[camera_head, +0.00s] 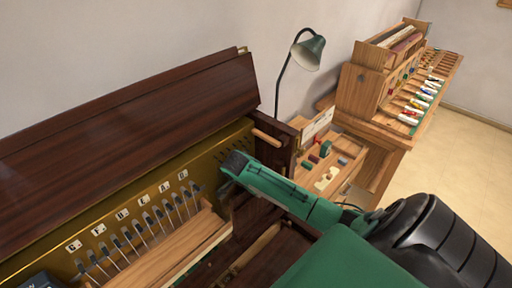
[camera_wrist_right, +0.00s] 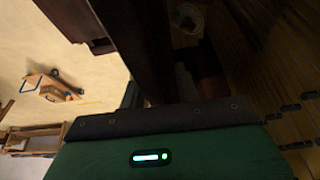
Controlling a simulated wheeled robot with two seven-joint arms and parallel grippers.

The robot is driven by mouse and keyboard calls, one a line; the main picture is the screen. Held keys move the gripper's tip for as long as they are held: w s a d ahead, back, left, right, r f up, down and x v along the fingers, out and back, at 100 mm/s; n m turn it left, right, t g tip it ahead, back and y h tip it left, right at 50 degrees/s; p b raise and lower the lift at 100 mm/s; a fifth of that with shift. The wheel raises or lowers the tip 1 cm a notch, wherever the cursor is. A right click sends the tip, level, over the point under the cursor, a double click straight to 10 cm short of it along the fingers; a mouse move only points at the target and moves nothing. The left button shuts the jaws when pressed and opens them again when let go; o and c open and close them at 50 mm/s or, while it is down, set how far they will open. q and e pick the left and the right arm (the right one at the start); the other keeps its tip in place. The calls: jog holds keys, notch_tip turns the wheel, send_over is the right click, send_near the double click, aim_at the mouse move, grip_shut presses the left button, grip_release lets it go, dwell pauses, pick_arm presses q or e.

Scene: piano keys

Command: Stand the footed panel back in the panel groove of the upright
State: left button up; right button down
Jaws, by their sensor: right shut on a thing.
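The upright is a dark red-brown piano with its front open. A brass plate (camera_head: 130,212) with letter tags and a row of hammers shows under a long dark board (camera_head: 130,135). My right gripper (camera_head: 228,178) reaches in from the right, in front of the brass plate's right end. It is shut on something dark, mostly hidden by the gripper. Dark wood (camera_head: 256,216) shows just below it. I cannot tell for certain which piece is the footed panel, and I cannot make out the groove. The right wrist view is dark, with dark wood ahead of the gripper's green body (camera_wrist_right: 165,158). My left gripper is not in view.
The piano's right cheek (camera_head: 270,150) stands close beside my right gripper. A green lamp (camera_head: 307,52) rises behind it. A wooden bench (camera_head: 330,172) with small parts and another with tools (camera_head: 408,112) stand to the right. Open floor (camera_head: 465,160) lies beyond.

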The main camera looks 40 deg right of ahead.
jog(key=shift+d+f, duration=0.15)
jog(key=shift+d, duration=0.8)
jog(key=shift+d+f, duration=0.1)
jog(key=shift+f, duration=0.05)
jog(key=shift+f+b, duration=0.65)
jog(key=shift+f, duration=1.4)
jog(key=shift+p, duration=0.7)
jog(key=c, duration=0.9)
grip_release()
jog(key=shift+f, duration=0.1)
